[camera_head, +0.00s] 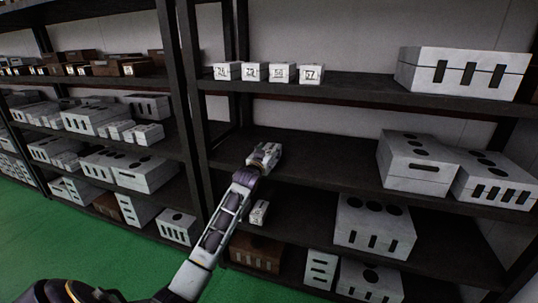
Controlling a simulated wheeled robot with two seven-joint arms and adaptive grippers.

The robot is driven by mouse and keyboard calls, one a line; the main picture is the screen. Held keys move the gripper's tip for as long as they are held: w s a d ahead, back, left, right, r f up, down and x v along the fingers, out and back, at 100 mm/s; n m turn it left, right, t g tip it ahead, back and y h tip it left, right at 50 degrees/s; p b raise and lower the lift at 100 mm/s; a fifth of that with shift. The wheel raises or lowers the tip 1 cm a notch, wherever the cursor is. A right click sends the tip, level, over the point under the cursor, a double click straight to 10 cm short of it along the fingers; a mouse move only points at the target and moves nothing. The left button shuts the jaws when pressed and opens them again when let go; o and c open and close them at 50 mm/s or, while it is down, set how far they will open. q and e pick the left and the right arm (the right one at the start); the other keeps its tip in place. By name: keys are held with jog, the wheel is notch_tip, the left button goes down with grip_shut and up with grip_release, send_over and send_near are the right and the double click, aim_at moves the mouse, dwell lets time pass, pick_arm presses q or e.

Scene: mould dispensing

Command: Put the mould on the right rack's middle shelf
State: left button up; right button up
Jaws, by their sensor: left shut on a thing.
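My left arm reaches up from the bottom left to the right rack, and my left gripper (262,158) is at the left end of its middle shelf (325,165). The gripper is shut on a small white mould (273,151), largely hidden by the fingers. The mould is at or just above the shelf surface; I cannot tell whether it touches. Two large white moulds, one with round dark holes on top (415,165) and one at the far right (495,178), stand on the same shelf. My right gripper is not in view.
Small numbered white blocks (268,72) and a large slotted white box (465,72) stand on the shelf above. A small white block (258,212) and a large holed box (373,225) are below. A dark upright (184,90) is left of my gripper. The middle shelf's centre is clear.

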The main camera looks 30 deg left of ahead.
pick_arm(q)
jog(key=shift+r, duration=0.1)
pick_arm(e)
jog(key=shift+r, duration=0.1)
pick_arm(q)
jog(key=o, duration=1.6)
jog(key=shift+s, duration=0.15)
jog(key=shift+s+d+p, duration=0.2)
jog(key=shift+s+p, duration=0.1)
jog(key=shift+s, duration=0.4)
jog(key=shift+p+v, duration=0.4)
jog(key=shift+v, duration=1.05)
jog(key=shift+p+v, duration=0.9)
jog(key=shift+v, duration=2.8)
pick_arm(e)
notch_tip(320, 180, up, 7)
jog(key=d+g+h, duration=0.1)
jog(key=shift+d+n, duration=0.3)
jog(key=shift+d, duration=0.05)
